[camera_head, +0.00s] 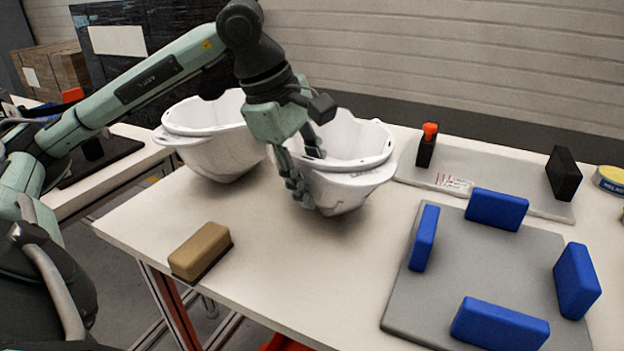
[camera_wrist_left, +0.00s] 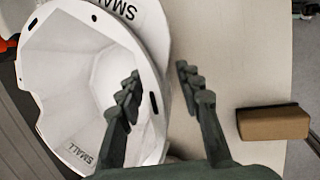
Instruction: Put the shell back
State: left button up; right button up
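Two white helmet shells stand on the table. The left shell (camera_head: 215,150) is apart from my gripper. The right shell (camera_head: 345,185) has my left gripper (camera_head: 303,172) at its left rim, one finger inside the bowl and one outside. In the left wrist view, the fingers (camera_wrist_left: 158,78) are spread on either side of the wall of a shell (camera_wrist_left: 65,75), with a gap between them. That shell bears the word SMALL inside. Contact with the wall is not clear. My right gripper is not in view.
A grey mat (camera_head: 470,270) with several blue blocks lies front right. Behind it is a grey plate (camera_head: 490,185) with a red-topped black block (camera_head: 427,147) and another black block (camera_head: 563,174). A tan block (camera_head: 200,250) sits at the front left edge. The front middle is clear.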

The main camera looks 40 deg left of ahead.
aim_at(303, 157)
pick_arm(q)
jog(key=v, duration=0.5)
jog(key=shift+r+p, duration=0.3)
jog(key=shift+p, duration=0.05)
jog(key=p+v, duration=0.1)
jog(key=v, duration=0.5)
jog(key=shift+s, duration=0.2)
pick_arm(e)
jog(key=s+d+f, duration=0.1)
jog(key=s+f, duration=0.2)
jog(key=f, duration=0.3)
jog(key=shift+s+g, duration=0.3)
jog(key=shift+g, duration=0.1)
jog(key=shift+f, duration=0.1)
